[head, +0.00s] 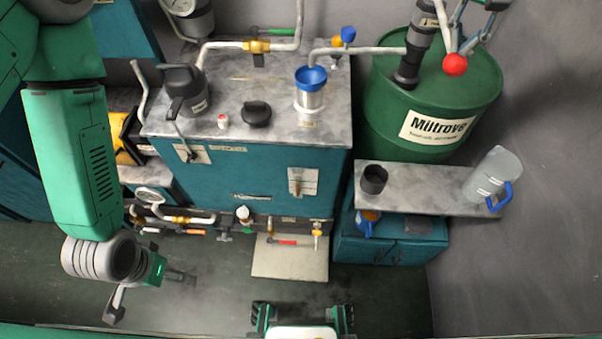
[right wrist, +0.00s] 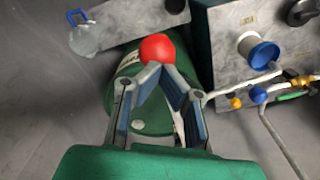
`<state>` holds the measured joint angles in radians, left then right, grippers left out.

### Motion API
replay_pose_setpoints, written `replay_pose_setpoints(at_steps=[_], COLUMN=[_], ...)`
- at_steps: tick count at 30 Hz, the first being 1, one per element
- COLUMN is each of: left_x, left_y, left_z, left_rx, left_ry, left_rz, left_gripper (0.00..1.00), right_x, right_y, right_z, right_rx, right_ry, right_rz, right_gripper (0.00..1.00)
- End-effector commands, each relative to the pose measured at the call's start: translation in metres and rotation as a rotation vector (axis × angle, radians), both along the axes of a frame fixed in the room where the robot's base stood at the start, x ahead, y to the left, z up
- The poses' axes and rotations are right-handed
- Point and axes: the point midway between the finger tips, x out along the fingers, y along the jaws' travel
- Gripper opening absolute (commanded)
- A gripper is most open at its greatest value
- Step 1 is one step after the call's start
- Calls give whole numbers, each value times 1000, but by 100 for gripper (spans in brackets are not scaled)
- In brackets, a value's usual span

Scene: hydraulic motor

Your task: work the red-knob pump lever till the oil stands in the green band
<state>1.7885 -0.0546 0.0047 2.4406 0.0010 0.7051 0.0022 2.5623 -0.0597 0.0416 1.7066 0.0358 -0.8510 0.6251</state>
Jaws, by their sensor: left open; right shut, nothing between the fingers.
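The red knob (head: 455,64) is the round end of a pale pump lever (head: 441,18) above the green drum (head: 385,120). My right gripper (head: 468,44) comes in from the top right, with its fingertips close beside the knob. In the right wrist view the red knob (right wrist: 157,48) shows just past the fingertips (right wrist: 158,76), which are closed together with nothing held; whether they touch the knob I cannot tell. My left gripper (head: 172,274) is open and empty at the lower left, over the floor. I cannot make out an oil level or a green band.
A teal tank cabinet (head: 240,180) carries a dark jug (head: 184,88), a blue-rimmed funnel (head: 311,79) and pipes on top. A grey shelf (head: 420,190) before the drum holds a black cup (head: 374,179) and a clear jug (head: 493,172). The right floor is clear.

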Motion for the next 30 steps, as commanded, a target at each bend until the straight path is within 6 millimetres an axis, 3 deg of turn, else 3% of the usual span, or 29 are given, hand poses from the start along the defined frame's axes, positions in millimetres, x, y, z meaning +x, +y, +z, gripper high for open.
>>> replay_pose_setpoints(at_steps=[3, 10, 24, 30], left_x=[0, 0, 0, 0], left_y=[0, 0, 0, 0], left_z=[25, 45, 39, 39], left_rx=[0, 0, 0, 0], left_ry=[-1, -1, 0, -1], left_rz=[0, 0, 0, 0], left_gripper=[88, 88, 88, 88], right_x=[0, 0, 1, 0], right_y=[0, 0, 0, 0], right_z=[24, 54, 115, 126], right_rx=[0, 0, 0, 0], right_ry=[0, -2, -4, 0], right_rz=[0, 0, 0, 0], right_gripper=[0, 0, 0, 0])
